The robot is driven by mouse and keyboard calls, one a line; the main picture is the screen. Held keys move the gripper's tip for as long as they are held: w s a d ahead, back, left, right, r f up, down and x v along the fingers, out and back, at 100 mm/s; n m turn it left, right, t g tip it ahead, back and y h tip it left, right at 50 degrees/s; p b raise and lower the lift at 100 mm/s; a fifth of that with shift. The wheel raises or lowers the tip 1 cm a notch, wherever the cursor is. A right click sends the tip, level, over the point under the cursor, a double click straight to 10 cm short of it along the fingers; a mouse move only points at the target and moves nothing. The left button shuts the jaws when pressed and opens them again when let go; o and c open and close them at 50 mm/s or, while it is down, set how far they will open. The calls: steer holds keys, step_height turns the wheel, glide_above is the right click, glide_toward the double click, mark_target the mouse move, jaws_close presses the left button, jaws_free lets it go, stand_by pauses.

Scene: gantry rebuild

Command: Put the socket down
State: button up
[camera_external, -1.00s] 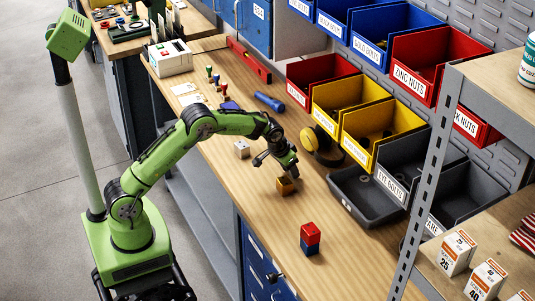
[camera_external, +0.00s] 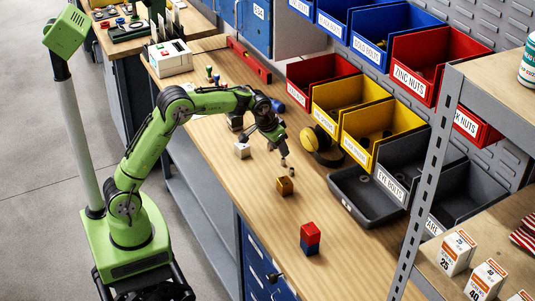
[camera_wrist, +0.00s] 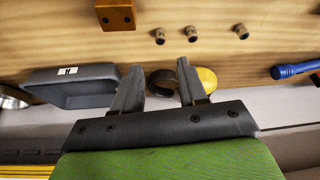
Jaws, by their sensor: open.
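Three small metal cylinders that look like sockets stand apart in a row on the bench: a left one (camera_wrist: 159,36), a middle one (camera_wrist: 191,33) and a right one (camera_wrist: 241,31) in the wrist view. A brown block (camera_external: 285,185) with dark holes sits at the end of that row; it also shows at the top of the wrist view (camera_wrist: 115,14). My gripper (camera_external: 281,150) is above the bench, up and left of the block in the external view. Its fingers (camera_wrist: 160,66) are apart with nothing between them in the wrist view.
A red block (camera_external: 310,233) sits on a blue one toward the front. A grey tray (camera_external: 348,205) and yellow-and-black ear defenders (camera_external: 309,139) lie to the right. A white block (camera_external: 242,150) lies left of my gripper. The bench between the brown and red blocks is clear.

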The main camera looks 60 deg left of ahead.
steer(key=s+r+m+t, duration=0.1)
steer(key=s+r, duration=0.4)
steer(key=s, duration=0.8)
steer(key=s+r, duration=0.6)
steer(key=s, duration=0.7)
steer(key=s+f, duration=0.4)
steer(key=s, duration=0.6)
steer(key=shift+d+m+h, duration=0.3)
steer(key=shift+d, duration=0.1)
steer(key=shift+s, duration=0.1)
